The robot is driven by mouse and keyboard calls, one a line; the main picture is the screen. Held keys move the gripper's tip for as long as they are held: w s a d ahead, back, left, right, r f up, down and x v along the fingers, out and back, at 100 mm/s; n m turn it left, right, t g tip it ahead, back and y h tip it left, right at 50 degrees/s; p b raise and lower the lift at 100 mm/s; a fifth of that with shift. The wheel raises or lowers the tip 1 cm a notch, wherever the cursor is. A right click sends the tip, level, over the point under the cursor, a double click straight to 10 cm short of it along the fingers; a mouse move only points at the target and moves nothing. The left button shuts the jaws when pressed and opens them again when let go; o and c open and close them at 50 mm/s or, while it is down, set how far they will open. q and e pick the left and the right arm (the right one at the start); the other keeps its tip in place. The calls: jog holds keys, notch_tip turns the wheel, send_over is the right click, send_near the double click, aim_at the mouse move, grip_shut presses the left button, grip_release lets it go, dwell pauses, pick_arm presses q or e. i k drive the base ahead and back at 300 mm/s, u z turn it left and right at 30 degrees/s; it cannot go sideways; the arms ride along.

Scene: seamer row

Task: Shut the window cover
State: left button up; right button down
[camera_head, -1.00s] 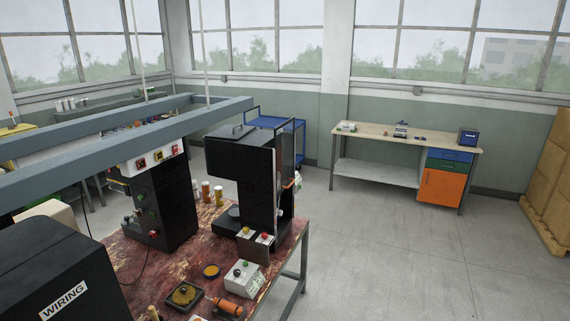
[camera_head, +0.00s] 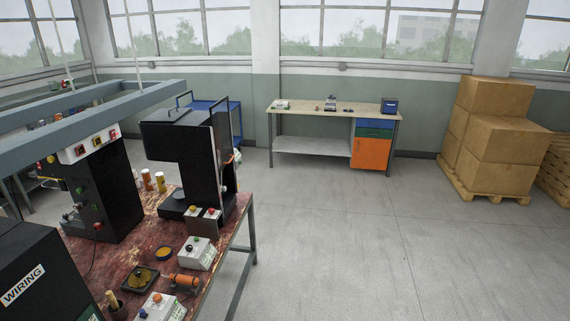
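A black machine (camera_head: 180,155) stands at the far end of the red worn bench (camera_head: 130,250). A thin, partly see-through panel with a pale edge (camera_head: 217,155) stands upright on its right side, and this may be the window cover. I cannot tell for sure whether it is open or shut. Neither of my grippers is in view.
A control box with buttons (camera_head: 196,252) and an orange tool (camera_head: 184,280) lie on the bench. A second black machine (camera_head: 100,190) stands to the left under a blue-grey rail (camera_head: 80,110). A workbench (camera_head: 330,112) and boxes (camera_head: 500,140) stand behind open floor.

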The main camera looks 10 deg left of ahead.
aim_at(232, 156)
jog(key=z, duration=0.35)
jog(key=i, duration=2.05)
jog(key=u, duration=1.65)
jog(key=i, duration=1)
jog(key=u, duration=0.85)
